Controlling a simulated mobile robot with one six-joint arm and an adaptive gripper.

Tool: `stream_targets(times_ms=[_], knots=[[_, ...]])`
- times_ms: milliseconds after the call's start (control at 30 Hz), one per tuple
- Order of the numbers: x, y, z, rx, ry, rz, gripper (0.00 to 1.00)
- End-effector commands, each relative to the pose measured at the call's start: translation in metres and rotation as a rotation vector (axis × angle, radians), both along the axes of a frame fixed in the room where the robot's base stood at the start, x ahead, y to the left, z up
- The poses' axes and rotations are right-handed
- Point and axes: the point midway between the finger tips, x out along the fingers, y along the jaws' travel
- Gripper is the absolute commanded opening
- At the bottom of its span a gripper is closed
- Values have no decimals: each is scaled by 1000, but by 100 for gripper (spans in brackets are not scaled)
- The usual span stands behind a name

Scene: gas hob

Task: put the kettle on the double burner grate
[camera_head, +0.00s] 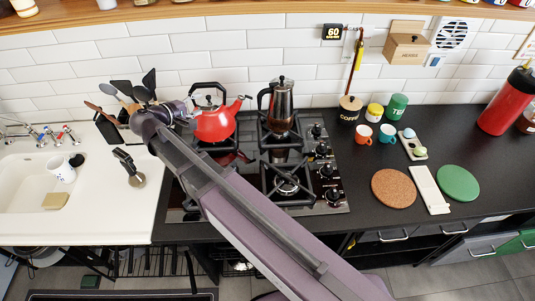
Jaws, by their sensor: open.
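The red kettle (214,124) stands upright at the back left of the black gas hob (330,205). Its black handle arches above it and its spout points right. My gripper (192,116) is open at the kettle's left side, level with its upper body. It overlaps the kettle's edge in the picture, and I cannot tell whether they touch. A front right grate (287,187) is bare, with its burner showing. My arm crosses the hob and hides much of its front left. Which grate is the double burner one is unclear.
A dark coffee pot (281,108) stands on the back right grate, close to the kettle. Utensils (128,98) stand left of my gripper. Knobs (322,150) line the hob's right side. Coffee jar (350,109), mugs (387,133) and a cork mat (393,188) are farther right.

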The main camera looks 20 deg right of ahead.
Motion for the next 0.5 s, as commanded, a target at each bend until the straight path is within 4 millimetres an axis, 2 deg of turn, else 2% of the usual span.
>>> stream_targets(times_ms=[33,200,300,500], knots=[[-6,-20,-8,42,22,-30,64],[-25,-76,-41,223,105,-138,64],[-41,-105,-60,340,151,-208,64],[-76,-150,-92,580,230,-341,64]])
